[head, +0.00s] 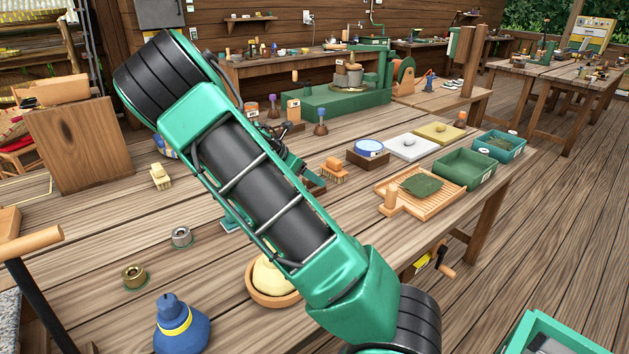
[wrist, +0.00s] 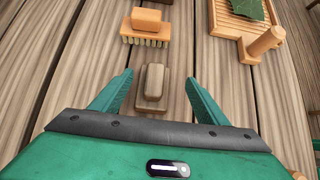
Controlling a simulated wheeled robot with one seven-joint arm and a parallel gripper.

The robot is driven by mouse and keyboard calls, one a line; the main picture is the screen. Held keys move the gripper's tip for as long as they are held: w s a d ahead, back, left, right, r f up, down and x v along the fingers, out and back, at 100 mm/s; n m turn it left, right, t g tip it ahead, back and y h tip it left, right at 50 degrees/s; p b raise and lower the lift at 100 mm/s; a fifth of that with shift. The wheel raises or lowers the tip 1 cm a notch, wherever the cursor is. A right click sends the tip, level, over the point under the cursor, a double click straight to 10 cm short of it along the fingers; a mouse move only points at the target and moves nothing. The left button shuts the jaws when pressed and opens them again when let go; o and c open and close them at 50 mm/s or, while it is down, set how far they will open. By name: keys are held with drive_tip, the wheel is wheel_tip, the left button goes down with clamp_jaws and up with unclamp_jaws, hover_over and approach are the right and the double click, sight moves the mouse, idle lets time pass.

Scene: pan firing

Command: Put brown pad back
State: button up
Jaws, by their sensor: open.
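In the wrist view, a small brown pad (wrist: 140,101) with a raised block on top lies on the plank table. My gripper (wrist: 158,80) is open above the table, with one green finger on each side of the pad. The fingers stand apart from the pad, with a gap on both sides. How high the fingertips are above the table is hard to tell.
An orange brush (wrist: 147,25) lies just beyond the pad; it also shows in the head view (head: 334,168). A wooden board (head: 430,205) with a green leaf is to its right. Green trays (head: 463,170), pale slabs (head: 408,147) and a dark block (head: 368,158) stand farther along.

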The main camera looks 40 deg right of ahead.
drive_tip(key=s+a+r+m+y, duration=0.3)
drive_tip(key=s+a+m, duration=0.2)
drive_tip(key=s+m, duration=0.3)
drive_tip(key=s+a+r+m+y, duration=0.3)
drive_tip(key=s+a+m, duration=0.3)
drive_tip(key=s, duration=1)
drive_tip(key=s+a+r+m+y, duration=0.3)
drive_tip(key=s+a+m, duration=0.3)
drive_tip(key=s+m, duration=0.3)
drive_tip(key=s, duration=0.4)
drive_tip(key=shift+a+m, duration=0.25)
drive_tip(key=shift+m, duration=0.15)
drive_tip(key=shift+w, duration=0.1)
drive_tip(key=shift+w+f, duration=0.3)
drive_tip(key=shift+w, duration=0.3)
